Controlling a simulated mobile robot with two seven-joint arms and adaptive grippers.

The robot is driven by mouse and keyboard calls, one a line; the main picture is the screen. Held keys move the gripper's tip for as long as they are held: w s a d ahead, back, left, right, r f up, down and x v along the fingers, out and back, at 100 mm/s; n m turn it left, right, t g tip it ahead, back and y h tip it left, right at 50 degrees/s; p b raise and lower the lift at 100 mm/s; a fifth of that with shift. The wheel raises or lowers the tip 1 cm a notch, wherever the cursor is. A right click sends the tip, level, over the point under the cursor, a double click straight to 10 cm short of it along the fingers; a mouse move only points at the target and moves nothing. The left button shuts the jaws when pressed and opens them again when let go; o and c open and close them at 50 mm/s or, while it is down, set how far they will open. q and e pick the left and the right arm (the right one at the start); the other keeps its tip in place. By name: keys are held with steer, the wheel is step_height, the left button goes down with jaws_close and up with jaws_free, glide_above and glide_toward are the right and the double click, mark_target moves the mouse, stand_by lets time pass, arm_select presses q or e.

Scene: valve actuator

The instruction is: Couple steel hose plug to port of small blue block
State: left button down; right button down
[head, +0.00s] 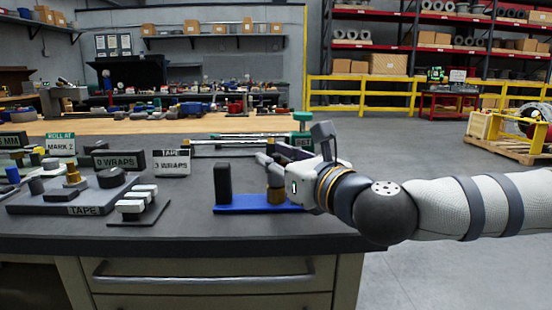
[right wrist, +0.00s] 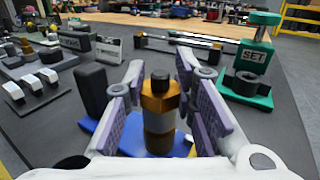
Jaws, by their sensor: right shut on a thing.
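A flat blue base (head: 232,203) lies near the front edge of the grey bench. A black upright block (head: 222,183) stands on its left end, and it also shows in the right wrist view (right wrist: 91,90). A brass-coloured cylindrical fitting (right wrist: 160,105) with a black top stands upright over the blue base. My right gripper (head: 268,165) comes in from the right, its purple-padded fingers on both sides of this fitting and shut on it. Whether the fitting's foot is seated is hard to tell. My left gripper is not in view.
A green stand marked SET (right wrist: 250,85) is behind on the right. Silver rods (right wrist: 180,50) lie behind the gripper. A grey TAPE fixture (head: 45,203), white blocks (head: 132,206) and sign blocks stand to the left. Bare bench lies in front of the blue base.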

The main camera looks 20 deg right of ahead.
steer(key=shift+f, duration=0.15)
steer(key=c, duration=1.2)
jaws_free()
steer(key=shift+c, duration=0.2)
steer(key=v, duration=0.7)
steer(key=shift+s+d, duration=0.1)
steer(key=shift+s, duration=0.2)
